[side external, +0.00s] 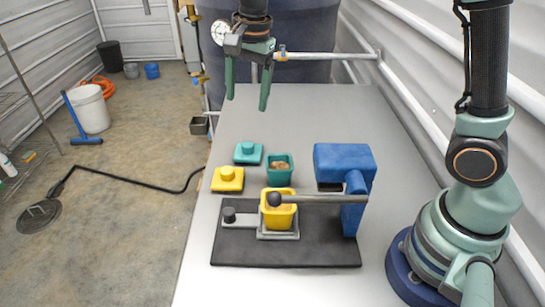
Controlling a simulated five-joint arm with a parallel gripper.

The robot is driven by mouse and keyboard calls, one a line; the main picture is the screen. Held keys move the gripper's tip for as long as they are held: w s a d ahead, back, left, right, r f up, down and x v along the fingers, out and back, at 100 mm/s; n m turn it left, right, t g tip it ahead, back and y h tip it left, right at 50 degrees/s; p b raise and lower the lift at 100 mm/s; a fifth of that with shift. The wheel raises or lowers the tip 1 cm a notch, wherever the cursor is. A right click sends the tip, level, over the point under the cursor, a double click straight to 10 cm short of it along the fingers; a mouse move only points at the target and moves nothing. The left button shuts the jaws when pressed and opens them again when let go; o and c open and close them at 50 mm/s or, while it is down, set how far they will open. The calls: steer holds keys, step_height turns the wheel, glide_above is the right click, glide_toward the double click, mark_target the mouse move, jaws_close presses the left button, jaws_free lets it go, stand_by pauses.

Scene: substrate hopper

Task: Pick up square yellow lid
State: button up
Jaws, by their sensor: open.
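The square yellow lid (227,180) lies flat on the grey table, with a round knob on top. It is near the table's left edge. A teal lid (248,152) of the same form lies just behind it. My gripper (247,106) is open and empty, high above the table's far part, with its fingers pointing down. It is well above the lids and touches nothing.
A teal square cup (279,168) with brown contents stands right of the lids. A yellow cup (278,214) sits in a grey holder on a black base (320,249). A blue hopper (344,165) with a grey lever (320,198) stands right. The table's far part is clear.

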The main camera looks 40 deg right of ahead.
steer(key=w+a+f+m+g, duration=0.1)
steer(key=w+a+f+m, duration=0.3)
steer(key=f+m, duration=0.15)
glide_above(227, 170)
steer(key=shift+g, duration=0.3)
steer(key=f, duration=0.8)
steer(key=shift+w+d+f, duration=0.25)
steer(key=shift+w+f, duration=0.05)
steer(key=shift+w, duration=0.1)
steer(key=shift+s+a+f, duration=0.1)
steer(key=shift+s+f, duration=0.05)
steer(key=shift+f, duration=1.2)
steer(key=shift+s+a+f, duration=0.1)
steer(key=shift+s+f, duration=0.05)
steer(key=shift+f, duration=1.15)
jaws_close()
